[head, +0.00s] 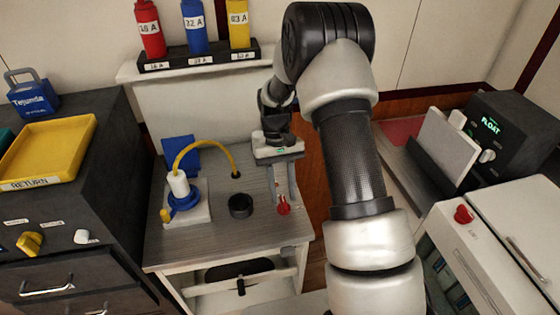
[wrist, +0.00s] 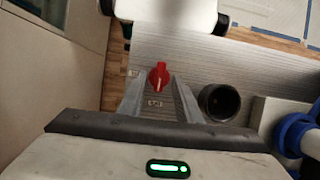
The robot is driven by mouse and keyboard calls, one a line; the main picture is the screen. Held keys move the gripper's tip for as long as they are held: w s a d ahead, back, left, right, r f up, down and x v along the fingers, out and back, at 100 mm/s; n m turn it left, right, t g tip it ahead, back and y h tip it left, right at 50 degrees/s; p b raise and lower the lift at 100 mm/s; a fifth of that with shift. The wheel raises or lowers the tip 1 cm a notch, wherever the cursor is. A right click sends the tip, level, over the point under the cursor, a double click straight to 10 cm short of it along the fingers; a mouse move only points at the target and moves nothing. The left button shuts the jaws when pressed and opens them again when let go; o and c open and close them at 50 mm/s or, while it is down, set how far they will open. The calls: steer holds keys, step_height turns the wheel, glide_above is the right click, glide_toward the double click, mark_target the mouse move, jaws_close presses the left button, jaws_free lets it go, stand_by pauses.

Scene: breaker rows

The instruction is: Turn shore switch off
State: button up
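A small red rotary knob (head: 283,208), which appears to be the shore switch, sits near the right front of the grey bench top. It also shows in the wrist view (wrist: 159,75), with a pale pointer line aimed roughly down the picture. Two small labels lie beside it, too small to read. My gripper (head: 284,194) is above the bench and points down at the knob. In the wrist view its two fingers (wrist: 158,98) are apart, with the knob lying between and just beyond their tips. Whether they touch it cannot be told.
A black round socket (head: 240,206) is left of the knob. Further left stands a blue and white plug (head: 182,195) with a yellow cable. Another red knob (head: 463,214) is on the white cabinet at right. A dark box reading FLOAT (head: 515,130) stands behind it.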

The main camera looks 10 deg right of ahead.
steer(key=v, duration=1.5)
steer(key=shift+r, duration=0.4)
steer(key=s+r+t+p, duration=0.1)
steer(key=s+r+t, duration=0.2)
steer(key=s+r, duration=0.35)
steer(key=s+r+t+p, duration=0.15)
steer(key=s+r, duration=0.25)
steer(key=r, duration=0.6)
steer(key=s+r+t+p, duration=0.1)
steer(key=s+t, duration=0.4)
steer(key=s, duration=1)
steer(key=shift+s+r+t, duration=0.2)
steer(key=shift+r+t, duration=0.1)
steer(key=shift+t, duration=0.05)
